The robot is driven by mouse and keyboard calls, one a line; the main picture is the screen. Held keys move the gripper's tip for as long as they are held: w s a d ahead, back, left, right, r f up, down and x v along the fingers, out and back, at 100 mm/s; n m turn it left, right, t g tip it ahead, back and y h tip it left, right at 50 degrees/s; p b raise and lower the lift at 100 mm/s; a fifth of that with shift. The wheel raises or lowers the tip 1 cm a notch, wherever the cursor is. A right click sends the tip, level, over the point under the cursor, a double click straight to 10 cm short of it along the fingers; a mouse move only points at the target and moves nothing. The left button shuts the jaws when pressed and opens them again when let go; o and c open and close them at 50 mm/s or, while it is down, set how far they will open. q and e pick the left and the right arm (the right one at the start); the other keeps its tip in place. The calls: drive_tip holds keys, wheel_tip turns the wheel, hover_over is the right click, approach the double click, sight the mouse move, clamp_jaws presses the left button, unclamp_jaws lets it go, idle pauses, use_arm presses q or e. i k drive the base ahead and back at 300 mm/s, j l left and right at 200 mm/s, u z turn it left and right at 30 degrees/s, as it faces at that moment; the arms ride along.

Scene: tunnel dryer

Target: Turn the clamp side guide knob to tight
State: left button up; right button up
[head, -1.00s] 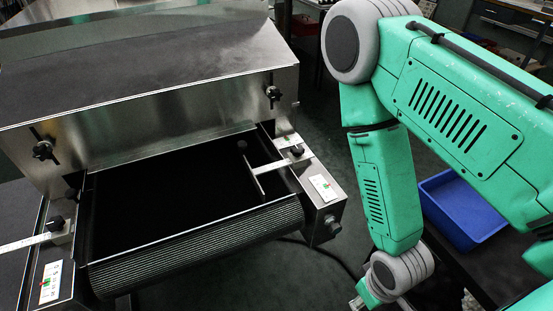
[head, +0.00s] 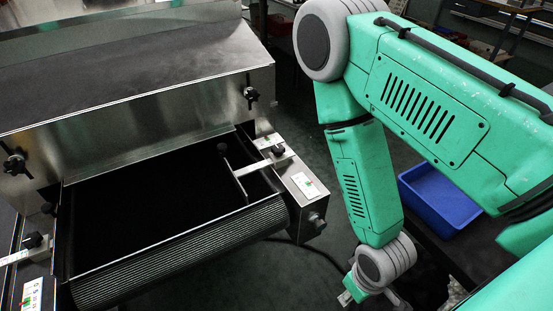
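The dryer's belt mouth has a side guide on each side. The right guide's black clamp knob (head: 277,150) sits on a pale bar with a guide plate (head: 235,181) at its inner end. A white label (head: 307,185) with green and red marks lies in front of it. The left guide's black knob (head: 34,240) sits on a similar bar at the left edge, with another label (head: 31,294) below. My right gripper (head: 368,300) is at the bottom, right of and nearer than the dryer, apart from both knobs; its fingers are mostly cut off. My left gripper is out of view.
The dark conveyor belt (head: 150,215) ends in a ribbed front edge. Black knobs (head: 251,97) and (head: 15,163) stand on the steel hood. A blue bin (head: 440,198) is behind my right arm. Dark floor lies between dryer and arm.

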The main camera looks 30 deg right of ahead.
sight(278, 150)
drive_tip(key=l+z, duration=0.1)
drive_tip(key=z, duration=0.95)
